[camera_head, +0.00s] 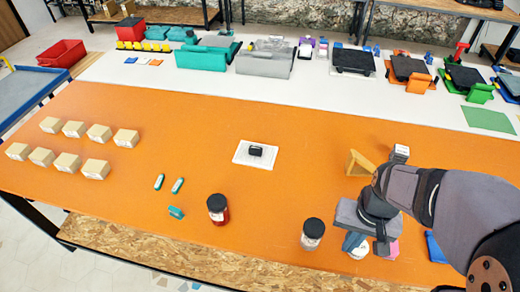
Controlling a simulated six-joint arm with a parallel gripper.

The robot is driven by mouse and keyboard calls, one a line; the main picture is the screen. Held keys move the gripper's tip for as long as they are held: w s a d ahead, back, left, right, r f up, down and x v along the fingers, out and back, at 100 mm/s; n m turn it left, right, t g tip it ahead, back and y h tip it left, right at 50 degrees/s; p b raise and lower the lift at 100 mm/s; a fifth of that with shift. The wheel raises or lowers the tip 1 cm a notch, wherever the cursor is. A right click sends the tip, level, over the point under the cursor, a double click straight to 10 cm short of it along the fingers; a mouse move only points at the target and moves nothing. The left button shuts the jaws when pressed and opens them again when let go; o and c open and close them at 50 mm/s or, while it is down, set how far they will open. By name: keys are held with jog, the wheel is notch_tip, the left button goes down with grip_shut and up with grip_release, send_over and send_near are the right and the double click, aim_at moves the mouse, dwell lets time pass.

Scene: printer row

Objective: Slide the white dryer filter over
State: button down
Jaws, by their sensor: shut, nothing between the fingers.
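My gripper (381,248) is at the right of the orange table, pointing down, shut with nothing held. A white round piece (360,251) shows just left of its tip, partly hidden by a grey-blue part above it. A small white block (401,152) stands farther back, beyond my wrist. I cannot tell which of these two is the white dryer filter, or whether my gripper touches the round piece. A pink piece (392,250) lies right beside the gripper tip, partly covered.
A clear jar with a black lid (312,233) stands left of my gripper, and a red jar (217,209) farther left. A yellow bracket (358,163) stands behind. A blue piece (435,247) lies under my arm.

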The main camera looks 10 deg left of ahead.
jog(key=w+a+f+m+y+b, duration=0.2)
jog(key=w+a+m, duration=0.3)
jog(key=w, duration=0.6)
jog(key=w+a+f+m+y+b, duration=0.3)
jog(key=w+a+m+y+b, duration=0.1)
jog(key=w, duration=0.7)
jog(key=w+a+f+m+y+b, duration=0.2)
jog(key=w+a+m, duration=0.5)
jog(key=w, duration=0.4)
jog(key=shift+w+f+y+b, duration=0.2)
jog(key=shift+w+y+b, duration=0.25)
jog(key=shift+y, duration=0.55)
jog(key=shift+w+a+m+y, duration=0.3)
jog(key=shift+a+m+y, duration=0.05)
jog(key=shift+m+y, duration=0.05)
jog(key=shift+a, duration=0.1)
jog(key=p, duration=0.2)
send_near(252, 150)
jog(key=a, duration=0.2)
jog(key=a+f, duration=0.1)
jog(key=a, duration=0.1)
jog(key=shift+a+f, duration=0.2)
jog(key=shift+a, duration=0.1)
jog(key=shift+f+p, duration=0.25)
jog(key=shift+p, duration=0.2)
jog(key=shift+f+b, duration=0.35)
jog(key=shift+f, duration=0.3)
